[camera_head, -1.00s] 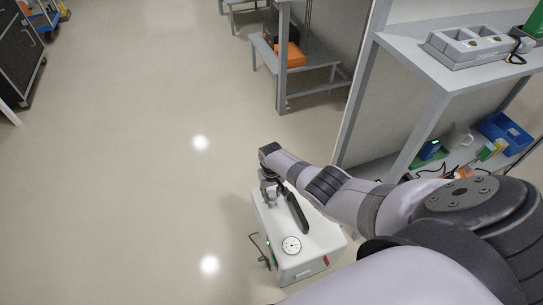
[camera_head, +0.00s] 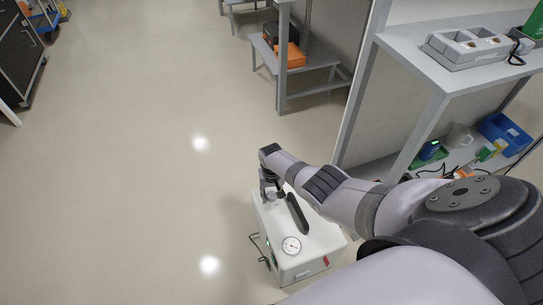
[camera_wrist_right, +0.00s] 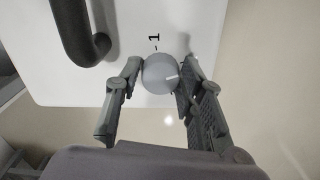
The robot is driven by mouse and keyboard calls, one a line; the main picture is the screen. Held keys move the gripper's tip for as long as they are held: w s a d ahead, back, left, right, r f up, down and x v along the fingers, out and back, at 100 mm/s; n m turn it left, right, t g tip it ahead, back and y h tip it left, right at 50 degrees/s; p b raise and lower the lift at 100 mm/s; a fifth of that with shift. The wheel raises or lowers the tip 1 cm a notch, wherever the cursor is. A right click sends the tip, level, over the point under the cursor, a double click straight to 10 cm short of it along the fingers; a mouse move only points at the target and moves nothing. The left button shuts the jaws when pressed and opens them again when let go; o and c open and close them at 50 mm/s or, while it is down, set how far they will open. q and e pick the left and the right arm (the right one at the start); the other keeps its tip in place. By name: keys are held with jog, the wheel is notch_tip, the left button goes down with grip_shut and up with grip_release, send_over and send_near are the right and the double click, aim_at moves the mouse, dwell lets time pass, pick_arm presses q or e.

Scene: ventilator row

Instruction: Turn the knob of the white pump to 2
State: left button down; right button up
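The white pump (camera_head: 318,238) is a box on the floor in the head view, with a black handle (camera_head: 298,215) and a round dial gauge (camera_head: 291,245) on top. Its grey round knob (camera_wrist_right: 161,74) shows in the right wrist view, its white line pointing right and slightly up. A black "1" is printed above the knob in that view; no 2 is visible. My right gripper (camera_head: 271,190) points down at the pump's far left corner. In the wrist view its fingers (camera_wrist_right: 162,66) close on both sides of the knob. My left gripper is out of view.
A grey bench (camera_head: 400,45) with a charger-like box (camera_head: 468,46) stands at right, with a blue bin (camera_head: 505,132) on its lower shelf. An orange box (camera_head: 290,55) sits on a farther rack. Floor left of the pump is clear.

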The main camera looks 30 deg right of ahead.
aim_at(272, 195)
jog(key=o, duration=0.3)
jog(key=shift+w, duration=0.1)
jog(key=shift+r, duration=1)
notch_tip(272, 195, up, 10)
